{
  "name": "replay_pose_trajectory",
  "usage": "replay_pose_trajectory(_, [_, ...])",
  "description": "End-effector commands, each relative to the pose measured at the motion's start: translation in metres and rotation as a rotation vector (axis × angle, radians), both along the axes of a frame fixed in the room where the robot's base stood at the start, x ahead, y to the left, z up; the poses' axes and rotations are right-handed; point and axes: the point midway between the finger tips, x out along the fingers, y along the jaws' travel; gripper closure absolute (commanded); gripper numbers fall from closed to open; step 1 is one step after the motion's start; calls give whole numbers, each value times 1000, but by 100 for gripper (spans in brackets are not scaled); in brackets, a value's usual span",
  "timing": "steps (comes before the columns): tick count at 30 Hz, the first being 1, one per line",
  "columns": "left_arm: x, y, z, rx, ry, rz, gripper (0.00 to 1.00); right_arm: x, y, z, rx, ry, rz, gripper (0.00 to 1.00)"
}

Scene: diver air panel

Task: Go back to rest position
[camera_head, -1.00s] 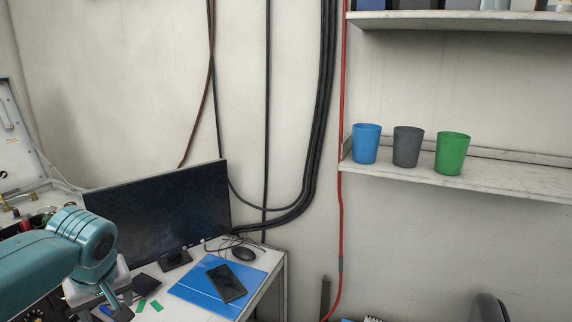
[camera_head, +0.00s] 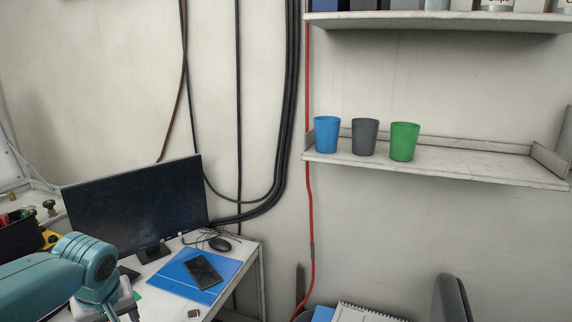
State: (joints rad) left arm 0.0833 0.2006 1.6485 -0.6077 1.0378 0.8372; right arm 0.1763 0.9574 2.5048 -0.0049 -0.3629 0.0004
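My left arm comes in at the lower left of the head view. Its gripper (camera_head: 122,309) points down over the white desk, cut off by the bottom edge, so its fingers are not clear. I cannot tell if it is open or shut. My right gripper is not in view. No other object is named by the task.
The white desk (camera_head: 252,262) holds a monitor (camera_head: 135,205), a blue folder (camera_head: 180,276), a phone (camera_head: 204,271) and a mouse (camera_head: 219,244). Blue (camera_head: 327,134), grey (camera_head: 364,136) and green (camera_head: 404,141) cups stand on the shelf (camera_head: 480,168). A dark chair back (camera_head: 452,296) is at lower right.

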Motion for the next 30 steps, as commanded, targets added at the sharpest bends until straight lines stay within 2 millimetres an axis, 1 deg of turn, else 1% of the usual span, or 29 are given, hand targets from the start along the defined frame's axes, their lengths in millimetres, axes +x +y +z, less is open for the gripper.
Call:
replay_pose_trajectory(1, [2,-7,-17,-13,14,-29,35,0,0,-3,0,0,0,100])
replay_pose_trajectory(5, [8,-29,-58,-57,37,-115,35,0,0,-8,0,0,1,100])
replay_pose_trajectory(6, [9,-37,-73,-74,44,-144,35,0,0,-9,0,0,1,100])
replay_pose_trajectory(8, [10,-50,-95,-101,54,-188,35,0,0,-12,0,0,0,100])
replay_pose_trajectory(9, [8,-60,-114,-123,65,-221,35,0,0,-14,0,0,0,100])
replay_pose_trajectory(11, [5,-77,-145,-162,78,-274,35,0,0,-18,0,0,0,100])
replay_pose_trajectory(12, [1,-92,-169,-193,89,-313,35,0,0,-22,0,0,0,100])
replay_pose_trajectory(14, [-10,-115,-210,-245,106,-372,35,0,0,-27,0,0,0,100])
replay_pose_trajectory(15, [-21,-132,-239,-284,115,-411,35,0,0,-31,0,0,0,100])
replay_pose_trajectory(17, [-41,-156,-280,-340,126,-459,35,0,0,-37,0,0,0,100])
replay_pose_trajectory(18, [-57,-172,-306,-374,132,-486,35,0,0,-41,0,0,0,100])
replay_pose_trajectory(20, [-83,-192,-341,-416,140,-516,35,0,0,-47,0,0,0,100])
replay_pose_trajectory(21, [-101,-204,-361,-437,143,-533,35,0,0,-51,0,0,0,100])
replay_pose_trajectory(23, [-128,-217,-385,-457,151,-550,35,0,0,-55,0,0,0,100])
replay_pose_trajectory(24, [-145,-223,-398,-464,157,-559,35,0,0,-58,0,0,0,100])
replay_pose_trajectory(25, [-157,-227,-406,-466,161,-564,35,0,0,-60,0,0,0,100])
replay_pose_trajectory(27, [-178,-232,-419,-464,169,-574,35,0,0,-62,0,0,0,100])
replay_pose_trajectory(30, [-195,-234,-427,-457,175,-584,35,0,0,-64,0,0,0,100])
